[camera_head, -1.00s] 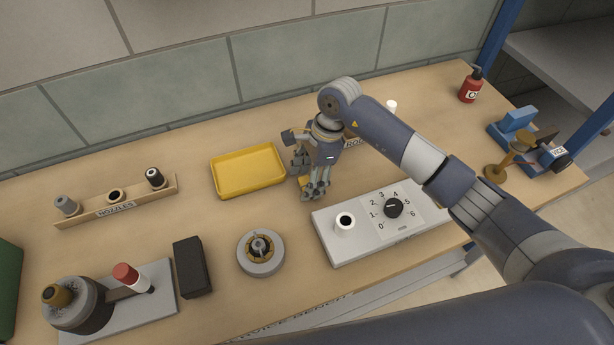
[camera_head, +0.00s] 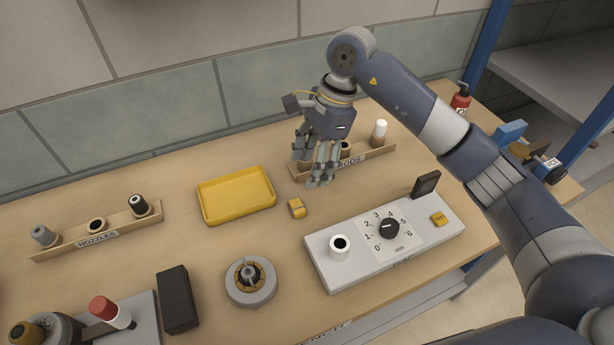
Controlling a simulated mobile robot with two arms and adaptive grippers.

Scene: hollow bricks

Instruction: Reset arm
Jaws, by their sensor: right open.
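My right arm comes in from the right, and its right gripper (camera_head: 314,170) points down with its fingers spread and nothing visible between them. It hovers in front of the wooden rods rack (camera_head: 376,154) and hides part of it. A small yellow block (camera_head: 296,208) lies on the bench just below and left of the fingertips, apart from them. My left gripper is not in view.
A yellow tray (camera_head: 236,213) lies left of the gripper. The nozzles rack (camera_head: 97,236), a round grey fixture (camera_head: 250,296) and a black block (camera_head: 177,300) are left. A red bottle (camera_head: 460,101) stands behind my arm.

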